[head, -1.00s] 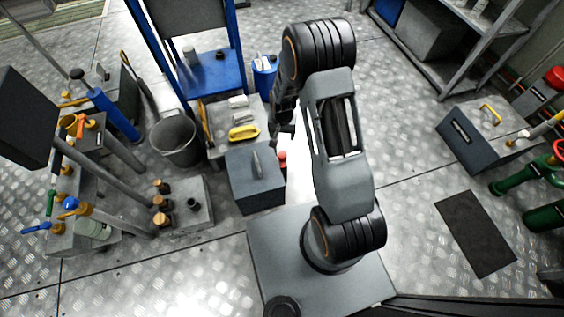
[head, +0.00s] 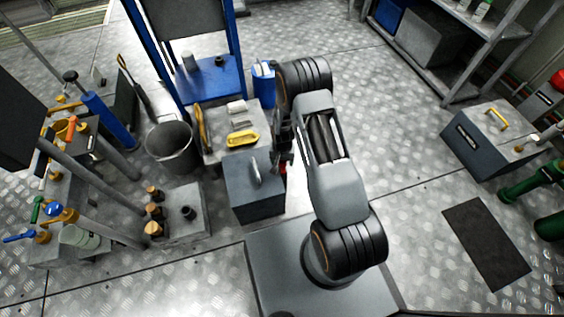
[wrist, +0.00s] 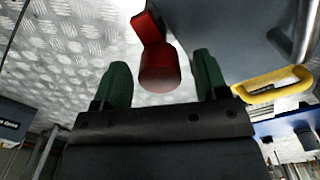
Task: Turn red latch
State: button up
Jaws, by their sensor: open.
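The red latch (wrist: 160,62) shows in the wrist view as a red arm with a rounded, knob-like end. It is at the side of a dark grey box (wrist: 225,35). My gripper (wrist: 162,75) is open, with one green fingertip on each side of the knob as seen from the wrist. I cannot tell how deep the knob sits between the fingers; gaps show on both sides. In the head view only a small red part of the latch (head: 284,170) shows beside the box (head: 255,200), and my arm hides most of the gripper.
The box has a grey lever-like handle (head: 254,172) on top. A yellow handle (wrist: 275,84) is close to the right finger in the wrist view. A grey bin (head: 172,148) and a blue-framed stand (head: 218,75) are to the left. Open floor (head: 410,140) lies to the right.

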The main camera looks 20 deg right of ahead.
jog(key=shift+f, duration=0.25)
jog(key=shift+c, duration=0.3)
jog(key=c, duration=0.9)
jog(key=shift+o, duration=0.2)
